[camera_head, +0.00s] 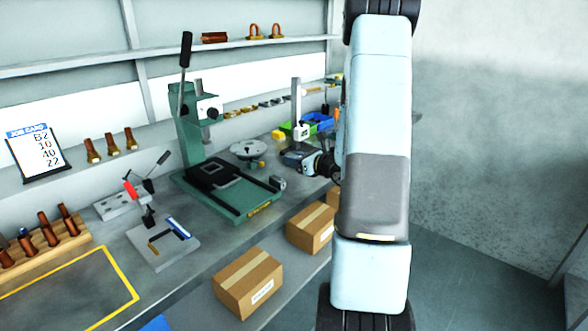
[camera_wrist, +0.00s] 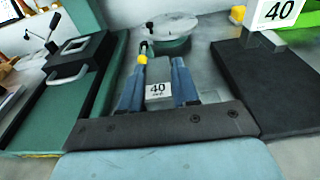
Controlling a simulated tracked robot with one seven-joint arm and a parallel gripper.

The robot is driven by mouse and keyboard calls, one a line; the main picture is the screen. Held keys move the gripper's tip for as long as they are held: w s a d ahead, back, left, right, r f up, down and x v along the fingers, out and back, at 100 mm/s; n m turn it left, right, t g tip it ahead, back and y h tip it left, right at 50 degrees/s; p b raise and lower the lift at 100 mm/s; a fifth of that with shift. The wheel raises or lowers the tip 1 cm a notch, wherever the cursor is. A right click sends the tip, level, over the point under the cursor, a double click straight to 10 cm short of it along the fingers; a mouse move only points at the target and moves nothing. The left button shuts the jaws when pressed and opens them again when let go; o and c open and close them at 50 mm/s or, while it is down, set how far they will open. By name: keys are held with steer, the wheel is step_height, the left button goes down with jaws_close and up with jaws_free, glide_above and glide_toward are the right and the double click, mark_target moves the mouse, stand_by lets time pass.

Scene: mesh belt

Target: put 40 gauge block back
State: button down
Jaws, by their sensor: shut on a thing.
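The 40 gauge block (camera_wrist: 158,102) is a grey block with a white "40" label. It sits between the two blue-grey fingers of my gripper (camera_wrist: 160,66) in the wrist view, and the gripper is shut on it. In the head view my gripper (camera_head: 322,164) is at the bench's far end, partly hidden by my arm; the block cannot be made out there. A white card reading "40" (camera_wrist: 278,11) stands above a dark flat base (camera_wrist: 262,80) to the right of the gripper in the wrist view. In the head view a white tag (camera_head: 301,131) shows on a stand with an upright column.
A green press (camera_head: 205,150) stands left of my gripper. A round grey plate (camera_head: 248,148) lies behind it. Green and blue bins (camera_head: 318,122) are at the far end. Small pieces line a back ledge (camera_head: 258,106). Cardboard boxes (camera_head: 248,282) sit below the bench.

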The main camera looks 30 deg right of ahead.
mark_target(293, 179)
steer(key=shift+w+f, duration=0.5)
steer(key=shift+f, duration=1.6)
steer(key=shift+f, duration=0.25)
steer(key=shift+s+f, duration=0.15)
steer(key=shift+f, duration=0.2)
